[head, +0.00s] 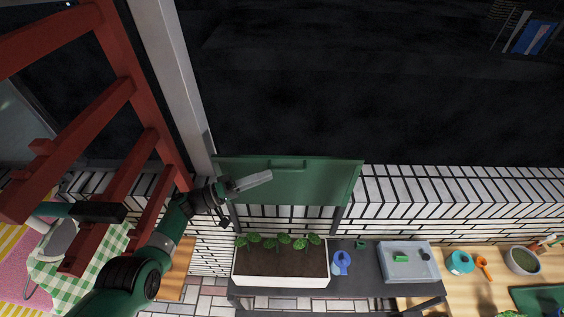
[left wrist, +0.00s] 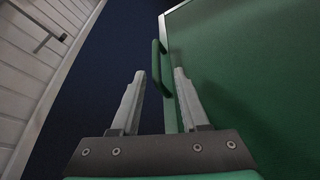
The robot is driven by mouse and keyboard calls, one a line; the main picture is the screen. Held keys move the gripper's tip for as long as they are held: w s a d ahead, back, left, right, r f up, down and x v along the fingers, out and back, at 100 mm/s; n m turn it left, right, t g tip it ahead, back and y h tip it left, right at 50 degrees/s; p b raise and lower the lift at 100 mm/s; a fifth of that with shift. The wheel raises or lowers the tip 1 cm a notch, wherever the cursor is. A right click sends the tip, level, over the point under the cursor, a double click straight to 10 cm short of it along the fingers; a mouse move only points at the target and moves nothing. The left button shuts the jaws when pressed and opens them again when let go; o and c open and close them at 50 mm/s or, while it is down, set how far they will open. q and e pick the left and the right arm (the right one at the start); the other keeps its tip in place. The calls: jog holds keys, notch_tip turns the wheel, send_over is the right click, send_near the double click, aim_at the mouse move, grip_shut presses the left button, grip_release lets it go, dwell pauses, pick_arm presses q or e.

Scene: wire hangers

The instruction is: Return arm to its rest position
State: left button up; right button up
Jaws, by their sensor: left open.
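My left arm comes in from the left in the head view, and its gripper (head: 262,180) is in front of a green panel (head: 320,185). The panel has a green handle (head: 288,163) near its top edge, just beyond the fingertips in the picture. In the left wrist view my left gripper (left wrist: 157,80) is open with nothing between its fingers. There the handle (left wrist: 157,68) shows beyond and between the two fingertips, beside the green panel (left wrist: 250,80). I cannot tell whether a finger touches the handle. My right gripper is not in view.
Red wooden beams (head: 122,150) stand at the left, close to my left arm. Below the panel, a dark table holds a white planter (head: 281,280) with seedlings, a blue item (head: 341,263) and a grey box (head: 407,267). A wooden table is at the right.

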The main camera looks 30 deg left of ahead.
pick_arm(q)
jog(key=v, duration=0.3)
jog(key=shift+r, duration=0.1)
dwell(0.3)
